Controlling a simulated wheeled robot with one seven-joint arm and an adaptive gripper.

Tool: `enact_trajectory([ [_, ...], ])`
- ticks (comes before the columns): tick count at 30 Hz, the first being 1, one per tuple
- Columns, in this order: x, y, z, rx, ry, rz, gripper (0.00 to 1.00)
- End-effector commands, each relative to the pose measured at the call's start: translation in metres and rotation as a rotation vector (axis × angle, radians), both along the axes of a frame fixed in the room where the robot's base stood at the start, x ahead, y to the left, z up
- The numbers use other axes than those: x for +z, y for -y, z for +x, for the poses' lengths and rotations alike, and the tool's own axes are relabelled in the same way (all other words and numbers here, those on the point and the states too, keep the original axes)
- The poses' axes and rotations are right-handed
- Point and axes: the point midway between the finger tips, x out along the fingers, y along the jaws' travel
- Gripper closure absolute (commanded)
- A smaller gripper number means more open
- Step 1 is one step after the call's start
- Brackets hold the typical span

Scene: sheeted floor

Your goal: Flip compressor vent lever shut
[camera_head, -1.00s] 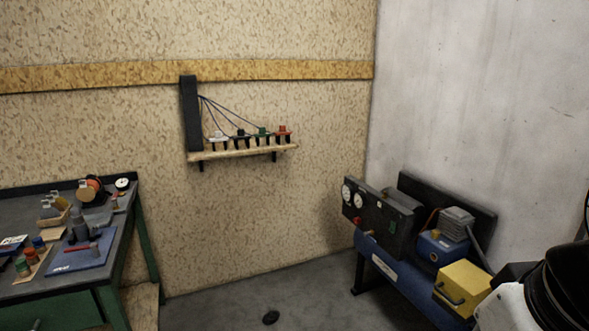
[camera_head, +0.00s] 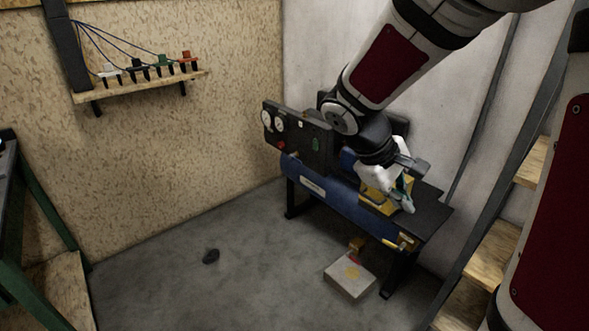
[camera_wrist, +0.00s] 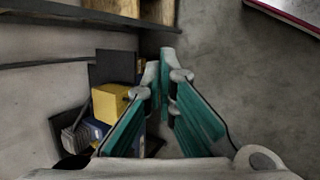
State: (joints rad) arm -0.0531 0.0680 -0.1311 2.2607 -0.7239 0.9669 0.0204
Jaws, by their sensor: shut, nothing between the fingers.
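The compressor (camera_head: 335,198) is a blue tank on a dark stand against the right wall. Its black panel (camera_head: 298,135) carries two gauges and a red knob (camera_head: 281,145). A small yellow lever-like part (camera_head: 403,243) shows at the tank's near right end; I cannot tell for sure that it is the vent lever. My gripper (camera_head: 408,204) is shut and empty above the compressor's right part, partly hiding the yellow box (camera_head: 376,204). In the wrist view my gripper's fingertips (camera_wrist: 166,54) are together, with the yellow box (camera_wrist: 110,103) to their left.
Wooden shelving (camera_head: 487,251) stands at the right. A wall rack (camera_head: 150,85) hangs left. The middle floor is mostly clear.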

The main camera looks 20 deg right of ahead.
Motion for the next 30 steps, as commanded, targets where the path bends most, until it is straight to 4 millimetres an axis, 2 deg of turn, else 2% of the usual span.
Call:
enact_trajectory([
  [1,-0.022,0.009,0.015,0.028,-0.047,-0.040,1.00],
  [8,-0.094,0.050,0.071,0.186,-0.229,-0.219,1.00],
  [17,-0.207,0.091,0.137,0.445,-0.473,-0.428,1.00],
  [24,-0.316,0.113,0.176,0.695,-0.668,-0.567,1.00],
  [30,-0.416,0.122,0.195,0.928,-0.823,-0.654,1.00],
])
